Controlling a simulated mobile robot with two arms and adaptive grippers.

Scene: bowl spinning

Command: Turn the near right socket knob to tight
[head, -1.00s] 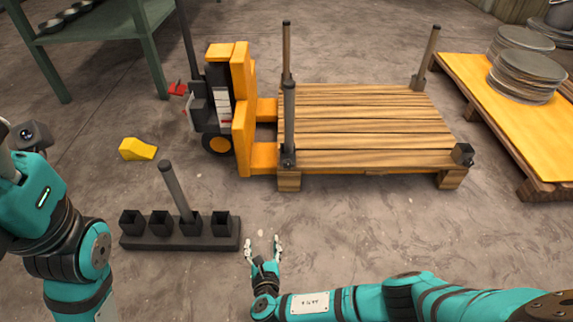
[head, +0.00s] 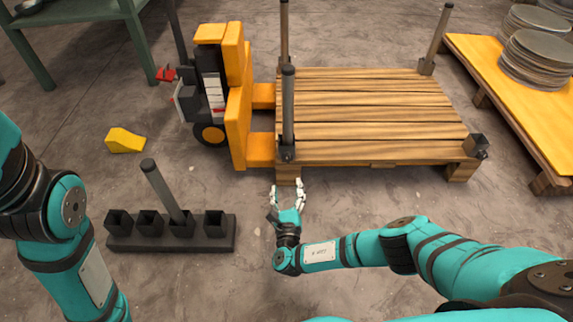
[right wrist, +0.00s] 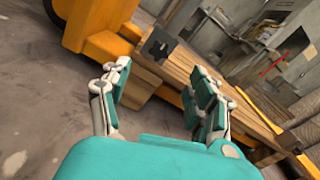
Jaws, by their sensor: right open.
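The near right socket (head: 475,145) is a dark, empty square holder on the near right corner of the wooden pallet (head: 375,118). Its knob (head: 484,154) shows as a small dark part on its side; its setting is too small to read. My right gripper (head: 287,190) is open and empty, low in front of the pallet's near left corner, well left of that socket. In the right wrist view its fingers (right wrist: 162,75) are spread, with the pallet's edge (right wrist: 150,72) beyond them. My left arm shows at the left, but its gripper is out of view.
Posts stand in the other pallet corners; the near left post (head: 288,108) rises just beyond my right gripper. An orange forklift (head: 237,100) stands at the pallet's left. A rack (head: 170,240) holds one post. A plate-laden pallet (head: 490,75) is at right. Floor before the pallet is clear.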

